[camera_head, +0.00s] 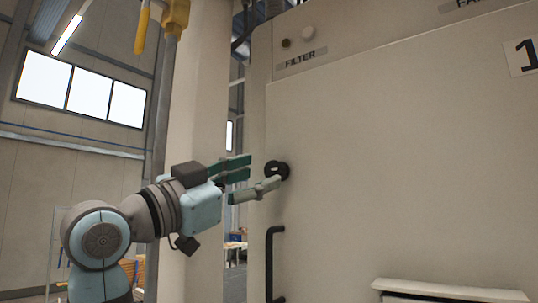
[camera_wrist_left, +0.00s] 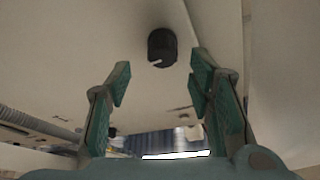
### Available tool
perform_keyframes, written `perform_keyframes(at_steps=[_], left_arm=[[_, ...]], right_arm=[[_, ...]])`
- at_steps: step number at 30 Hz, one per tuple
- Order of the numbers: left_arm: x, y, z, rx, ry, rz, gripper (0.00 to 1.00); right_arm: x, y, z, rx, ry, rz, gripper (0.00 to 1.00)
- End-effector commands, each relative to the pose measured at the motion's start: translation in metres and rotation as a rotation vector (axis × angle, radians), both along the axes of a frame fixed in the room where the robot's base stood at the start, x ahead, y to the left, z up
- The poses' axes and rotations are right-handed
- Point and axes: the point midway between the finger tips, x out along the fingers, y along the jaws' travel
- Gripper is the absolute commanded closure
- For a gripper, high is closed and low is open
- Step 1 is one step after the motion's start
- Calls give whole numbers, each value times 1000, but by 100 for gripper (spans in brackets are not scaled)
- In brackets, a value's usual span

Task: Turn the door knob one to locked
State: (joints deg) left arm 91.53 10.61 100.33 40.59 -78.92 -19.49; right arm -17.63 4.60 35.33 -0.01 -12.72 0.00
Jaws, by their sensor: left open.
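The door knob (camera_head: 277,170) is a round black knob on the beige cabinet door, near the door's left edge and above a black bar handle (camera_head: 275,263). In the left wrist view the knob (camera_wrist_left: 162,48) shows ahead, between and beyond the fingertips, with a small light mark on it. My left gripper (camera_head: 262,174) has green fingers that point at the knob from the left. In the left wrist view my left gripper (camera_wrist_left: 160,75) is open, with nothing between its fingers. In the head view the fingertips are close to the knob; I cannot tell whether they touch. My right gripper does not show.
The cabinet door (camera_head: 400,150) is a large flat face. Above it are a white button (camera_head: 308,33), a dark button (camera_head: 286,43) and a FILTER label (camera_head: 300,59). A ledge (camera_head: 448,290) juts out at the lower right. A beige column (camera_head: 200,80) stands behind my left arm.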

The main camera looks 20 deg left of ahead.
Motion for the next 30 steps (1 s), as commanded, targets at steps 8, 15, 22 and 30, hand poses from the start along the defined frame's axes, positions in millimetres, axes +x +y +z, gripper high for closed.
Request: perform_keyframes(at_steps=[8,15,22,30], left_arm=[[31,-19,16,1,-1,3,52],[33,-19,15,1,-2,5,52],[33,-19,15,1,-2,5,83],[33,-19,14,-3,1,6,100]], right_arm=[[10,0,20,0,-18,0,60],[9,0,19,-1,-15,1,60],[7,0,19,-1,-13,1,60],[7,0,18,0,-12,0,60]])
